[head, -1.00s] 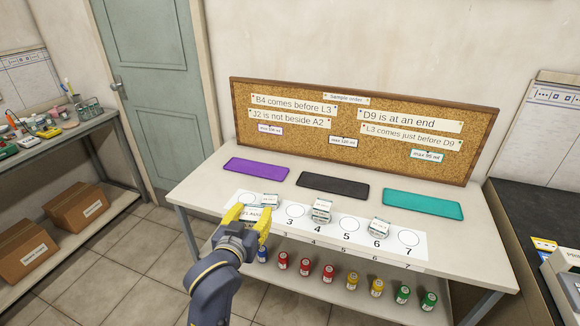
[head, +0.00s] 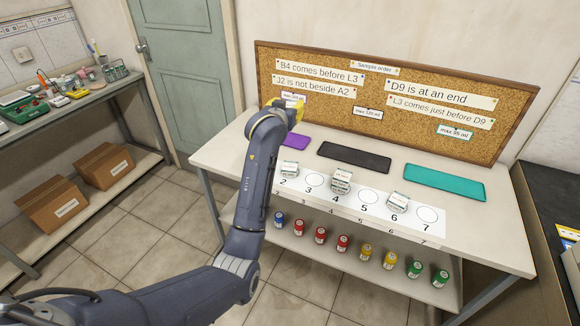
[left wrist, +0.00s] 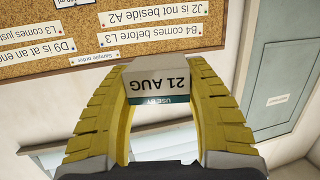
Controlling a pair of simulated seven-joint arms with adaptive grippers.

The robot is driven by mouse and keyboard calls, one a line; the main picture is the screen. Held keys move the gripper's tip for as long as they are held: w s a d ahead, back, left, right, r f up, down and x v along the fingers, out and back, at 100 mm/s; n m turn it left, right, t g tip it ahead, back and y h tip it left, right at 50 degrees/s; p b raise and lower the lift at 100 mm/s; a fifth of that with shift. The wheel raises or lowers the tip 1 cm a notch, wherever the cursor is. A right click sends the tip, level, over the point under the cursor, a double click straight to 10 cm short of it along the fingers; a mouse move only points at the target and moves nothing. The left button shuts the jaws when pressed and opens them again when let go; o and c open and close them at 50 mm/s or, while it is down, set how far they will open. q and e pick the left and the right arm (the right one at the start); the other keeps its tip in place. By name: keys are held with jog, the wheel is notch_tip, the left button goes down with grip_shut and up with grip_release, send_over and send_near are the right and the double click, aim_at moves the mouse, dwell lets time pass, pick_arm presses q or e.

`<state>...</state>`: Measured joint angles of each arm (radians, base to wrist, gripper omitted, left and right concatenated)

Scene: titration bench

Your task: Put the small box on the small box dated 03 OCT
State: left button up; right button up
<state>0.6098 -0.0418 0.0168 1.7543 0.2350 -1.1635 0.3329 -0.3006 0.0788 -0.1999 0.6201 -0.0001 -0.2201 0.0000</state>
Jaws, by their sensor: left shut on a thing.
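My left gripper (head: 292,104) is raised in front of the left end of the cork board. In the left wrist view its yellow fingers (left wrist: 162,110) are shut on a small white box (left wrist: 160,82) that reads "21 AUG" and "USE BY", upside down in that view. In the head view the held box is not clear. My right gripper is not in view.
Purple (head: 292,142), black (head: 354,157) and teal (head: 444,182) mats lie behind the strip. The cork board (head: 385,82) with notes stands at the table's back. Several coloured bottles (head: 342,243) stand on the shelf below. Circles 3, 5 and 7 are empty.

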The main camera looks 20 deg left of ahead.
pick_arm(q)
send_over(290, 166)
notch_tip(290, 166, down, 5)
jog(key=shift+w+r, duration=0.1)
jog(key=shift+r, duration=0.1)
notch_tip(290, 166, down, 20)
jog(key=shift+r, duration=0.15)
dwell(0.8)
jog(key=o, duration=1.1)
jog(key=shift+o, duration=0.2)
jog(key=shift+f, duration=0.2)
